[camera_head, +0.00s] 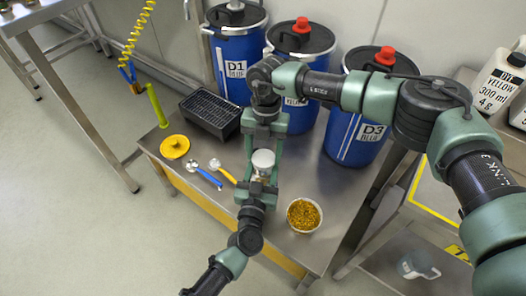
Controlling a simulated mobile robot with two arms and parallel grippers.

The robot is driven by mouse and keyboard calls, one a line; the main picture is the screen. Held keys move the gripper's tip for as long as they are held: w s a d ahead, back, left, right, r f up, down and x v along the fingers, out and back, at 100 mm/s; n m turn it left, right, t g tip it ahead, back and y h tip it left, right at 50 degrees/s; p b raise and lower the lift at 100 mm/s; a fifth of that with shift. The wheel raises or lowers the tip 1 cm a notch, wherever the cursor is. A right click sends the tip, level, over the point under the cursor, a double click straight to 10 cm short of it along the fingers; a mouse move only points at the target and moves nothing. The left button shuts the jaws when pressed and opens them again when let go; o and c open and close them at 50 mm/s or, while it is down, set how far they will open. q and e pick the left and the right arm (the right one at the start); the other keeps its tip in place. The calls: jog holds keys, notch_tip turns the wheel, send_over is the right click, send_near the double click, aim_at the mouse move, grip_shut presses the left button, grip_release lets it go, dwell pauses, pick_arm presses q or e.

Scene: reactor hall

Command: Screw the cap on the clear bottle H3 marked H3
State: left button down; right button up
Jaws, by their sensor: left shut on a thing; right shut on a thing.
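A round white cap (263,158) shows between my two grippers, over the steel table. My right gripper (263,145) reaches down from above and is shut at the cap. My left gripper (258,180) comes up from below and is shut just under the cap, where the clear bottle seems to be. The bottle itself is mostly hidden by the grippers, and no H3 mark can be read. I cannot tell whether the cap sits on the bottle's neck.
The steel table (310,177) also holds a bowl of yellow grains (304,214), a black basket (212,112), a yellow lid (175,146), and blue-handled (208,177) and yellow-handled (224,172) tools. Blue drums D1 (237,45) and D3 (355,130) stand behind. A clear jug (416,266) is lower right.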

jog(key=m, duration=0.4)
jog(key=shift+d+m+y, duration=0.1)
jog(key=shift+m+y, duration=0.2)
jog(key=shift+m, duration=0.1)
jog(key=m, duration=0.4)
jog(key=shift+s+t+y, duration=0.1)
jog(key=shift+t+y, duration=0.2)
jog(key=shift+t, duration=0.1)
jog(key=m, duration=0.4)
jog(key=shift+s+m+t, duration=0.1)
jog(key=shift+m+t, duration=0.2)
jog(key=m, duration=0.5)
jog(key=shift+t, duration=0.4)
jog(key=o, duration=1.3)
